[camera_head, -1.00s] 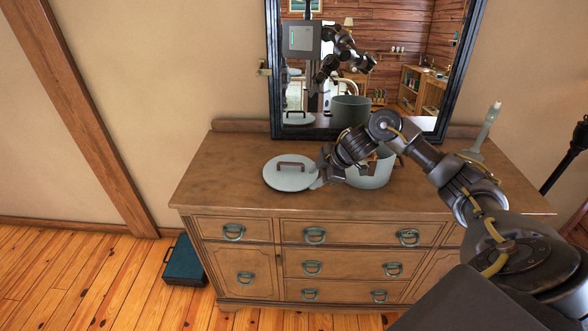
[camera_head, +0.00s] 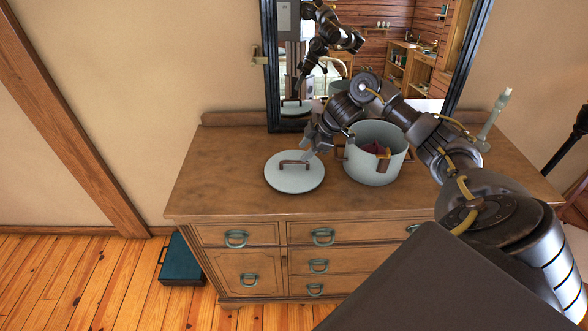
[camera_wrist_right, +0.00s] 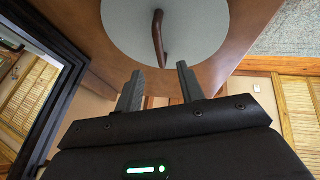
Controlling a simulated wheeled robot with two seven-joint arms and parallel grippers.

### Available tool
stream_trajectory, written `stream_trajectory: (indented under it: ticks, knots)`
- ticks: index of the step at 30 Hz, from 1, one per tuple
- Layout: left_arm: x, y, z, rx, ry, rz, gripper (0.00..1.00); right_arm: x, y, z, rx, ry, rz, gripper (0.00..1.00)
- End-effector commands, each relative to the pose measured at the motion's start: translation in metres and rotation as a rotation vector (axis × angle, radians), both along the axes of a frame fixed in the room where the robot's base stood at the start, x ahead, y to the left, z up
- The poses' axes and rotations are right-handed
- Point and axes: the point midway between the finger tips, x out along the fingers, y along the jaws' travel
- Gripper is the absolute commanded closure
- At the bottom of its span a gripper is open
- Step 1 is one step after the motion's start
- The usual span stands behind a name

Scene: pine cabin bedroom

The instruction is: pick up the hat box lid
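The hat box lid (camera_head: 289,182) is a pale grey-blue disc lying flat on the dresser top, with a brown arched handle (camera_head: 296,163). In the right wrist view, the lid (camera_wrist_right: 195,35) and its handle (camera_wrist_right: 158,38) lie beyond the fingers. My right gripper (camera_head: 308,148) is above the lid's back right edge, apart from the handle. In the right wrist view, its two fingers (camera_wrist_right: 160,82) are spread with nothing between them. The open hat box (camera_head: 371,169) stands to the right of the lid, with something dark red inside. My left gripper is not in view.
A black-framed mirror (camera_head: 266,75) stands behind the dresser (camera_head: 220,170) and reflects my arm. A pale tall object (camera_head: 493,115) stands at the dresser's back right. The dresser top left of the lid is clear. A teal case (camera_head: 181,262) lies on the floor.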

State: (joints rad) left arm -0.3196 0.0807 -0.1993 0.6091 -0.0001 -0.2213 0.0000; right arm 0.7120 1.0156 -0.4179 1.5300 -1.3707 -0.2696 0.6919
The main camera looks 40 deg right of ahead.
Motion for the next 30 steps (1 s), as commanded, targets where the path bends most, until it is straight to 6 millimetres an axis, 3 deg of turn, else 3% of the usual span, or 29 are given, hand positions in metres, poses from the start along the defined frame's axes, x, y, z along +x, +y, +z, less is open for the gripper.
stream_trajectory:
  ticks: [8,14,18,27,30]
  knots:
    - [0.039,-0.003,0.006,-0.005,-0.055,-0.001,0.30,0.005,0.004,-0.009,0.000,0.001,0.003,0.61]
    - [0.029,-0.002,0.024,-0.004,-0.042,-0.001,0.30,0.015,0.008,-0.033,0.002,0.004,0.001,0.61]
    - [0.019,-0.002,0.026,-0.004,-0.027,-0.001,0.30,0.023,0.012,-0.048,0.000,0.001,0.003,0.61]
    - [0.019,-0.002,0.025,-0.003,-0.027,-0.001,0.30,0.026,0.013,-0.054,-0.001,-0.002,0.005,0.61]
    - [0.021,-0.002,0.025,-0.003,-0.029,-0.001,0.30,0.026,0.013,-0.054,-0.001,-0.002,0.005,0.75]
